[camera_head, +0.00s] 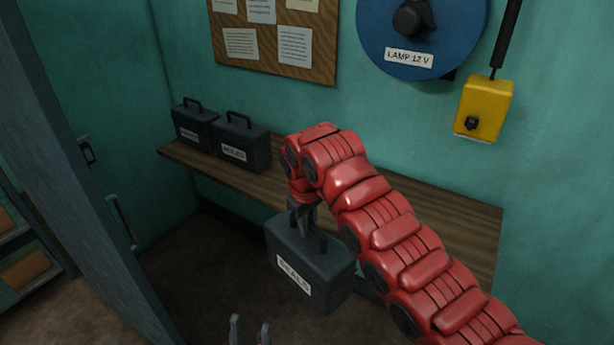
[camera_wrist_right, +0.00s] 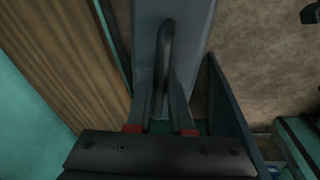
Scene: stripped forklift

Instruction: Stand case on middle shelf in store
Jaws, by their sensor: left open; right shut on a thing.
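A dark grey case (camera_head: 325,262) with a white label that seems to read SEALS hangs upright from my right gripper (camera_head: 301,208), in front of the wooden bench. My right gripper is shut on the case's handle; the handle (camera_wrist_right: 166,50) also shows between the fingers (camera_wrist_right: 160,110) in the right wrist view. My left gripper (camera_head: 250,330) is open and empty at the bottom edge, only its fingertips showing. Shelves (camera_head: 38,266) with brown boxes show at the far left, beyond a blue-grey door or panel. Which shelf is the middle one cannot be told.
Two similar dark cases (camera_head: 195,124) (camera_head: 243,141) stand on the bench (camera_head: 450,225) along the teal wall. The blue-grey panel (camera_head: 95,170) with handles stands between the bench and the shelves. A blue reel (camera_head: 385,30) and yellow box (camera_head: 482,108) are on the wall.

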